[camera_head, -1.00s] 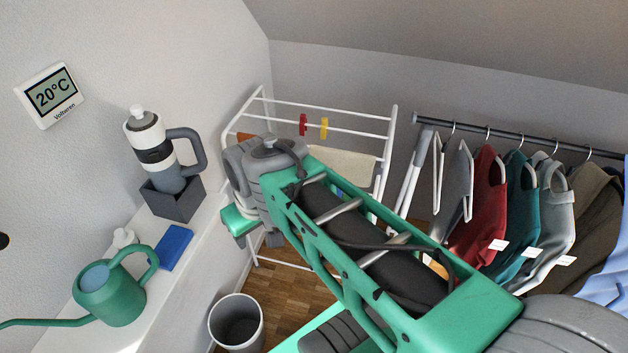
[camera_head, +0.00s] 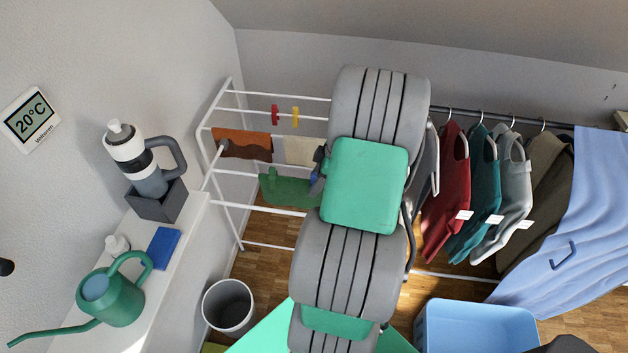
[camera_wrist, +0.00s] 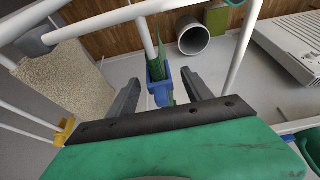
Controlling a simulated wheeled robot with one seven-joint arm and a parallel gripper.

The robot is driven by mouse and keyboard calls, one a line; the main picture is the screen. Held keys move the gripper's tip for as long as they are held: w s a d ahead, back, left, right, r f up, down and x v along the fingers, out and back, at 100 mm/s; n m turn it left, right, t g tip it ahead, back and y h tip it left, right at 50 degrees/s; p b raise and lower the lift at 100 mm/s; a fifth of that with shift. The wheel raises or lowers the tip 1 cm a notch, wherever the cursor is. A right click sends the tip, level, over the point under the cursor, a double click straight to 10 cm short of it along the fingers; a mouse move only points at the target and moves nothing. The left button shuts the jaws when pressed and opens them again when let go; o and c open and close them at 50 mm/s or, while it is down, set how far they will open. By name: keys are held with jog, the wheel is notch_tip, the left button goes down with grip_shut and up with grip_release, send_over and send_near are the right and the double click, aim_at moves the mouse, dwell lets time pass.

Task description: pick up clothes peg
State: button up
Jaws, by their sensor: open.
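A blue clothes peg (camera_wrist: 158,84) sits on a green cloth (camera_wrist: 157,58) in the wrist view. My gripper (camera_wrist: 160,77) is open, with one dark finger on each side of the peg; I cannot tell how deep the peg lies between them. In the head view a small blue patch, likely this peg (camera_head: 314,184), shows beside my arm, by the green cloth (camera_head: 288,190) on the white drying rack. A red peg (camera_head: 275,115) and a yellow peg (camera_head: 295,116) are on an upper rail. My arm hides most of my gripper in the head view.
White rack rails (camera_wrist: 95,27) pass close to my gripper. A beige cloth (camera_wrist: 62,82) hangs at left in the wrist view. A grey bin (camera_head: 228,307) stands on the floor. Clothes hang at right, above a blue crate (camera_head: 475,326).

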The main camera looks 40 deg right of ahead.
jog(key=shift+x, duration=0.9)
grip_shut()
